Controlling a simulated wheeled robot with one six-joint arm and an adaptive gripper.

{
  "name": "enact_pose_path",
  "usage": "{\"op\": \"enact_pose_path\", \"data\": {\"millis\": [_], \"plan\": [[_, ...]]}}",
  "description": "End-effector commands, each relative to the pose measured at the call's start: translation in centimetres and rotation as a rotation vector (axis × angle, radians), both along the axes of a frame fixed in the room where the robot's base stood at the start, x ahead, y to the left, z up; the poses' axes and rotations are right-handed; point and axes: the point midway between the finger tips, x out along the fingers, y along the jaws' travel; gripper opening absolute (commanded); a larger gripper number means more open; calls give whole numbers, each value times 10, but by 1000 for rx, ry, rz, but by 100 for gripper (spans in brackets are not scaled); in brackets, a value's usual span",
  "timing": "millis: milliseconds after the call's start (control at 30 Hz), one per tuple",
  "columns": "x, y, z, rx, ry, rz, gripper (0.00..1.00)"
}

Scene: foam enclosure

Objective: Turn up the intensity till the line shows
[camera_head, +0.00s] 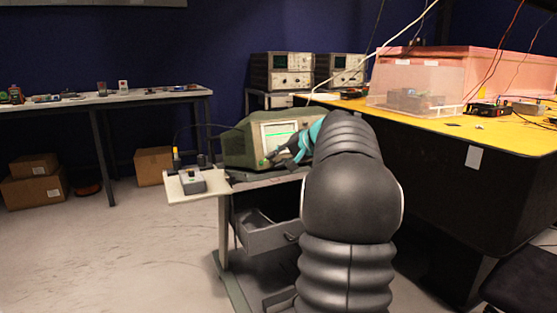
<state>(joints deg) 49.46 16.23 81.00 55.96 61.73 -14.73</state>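A green-cased oscilloscope (240,146) stands on a small grey cart. Its pale front panel faces me, and green shows on its lit screen (280,134); the picture is too small to make out the trace clearly. My gripper (271,160) is at the lower left of the front panel, below the screen. A small green spot shows by the fingertips; I cannot tell whether they touch a knob. My dark arm and teal wrist hide the panel's right side and most controls. Whether the fingers are open or shut is unclear.
A side shelf (214,184) on the cart's left holds a small grey box (190,182). An open drawer (272,236) juts out below. A yellow-topped bench (480,135) with a pink foam enclosure (470,72) stands right.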

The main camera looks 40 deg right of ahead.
Motion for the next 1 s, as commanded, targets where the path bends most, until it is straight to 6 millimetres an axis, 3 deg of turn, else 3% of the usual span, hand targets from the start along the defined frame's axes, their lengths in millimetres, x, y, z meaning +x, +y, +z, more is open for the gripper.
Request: {"op": "enact_pose_path", "data": {"millis": [267,800,1000], "plan": [[-5,-1,3,-1,0,-1,24],[-81,-17,55,-2,-1,-3,24],[-96,-19,64,0,0,0,24]]}}
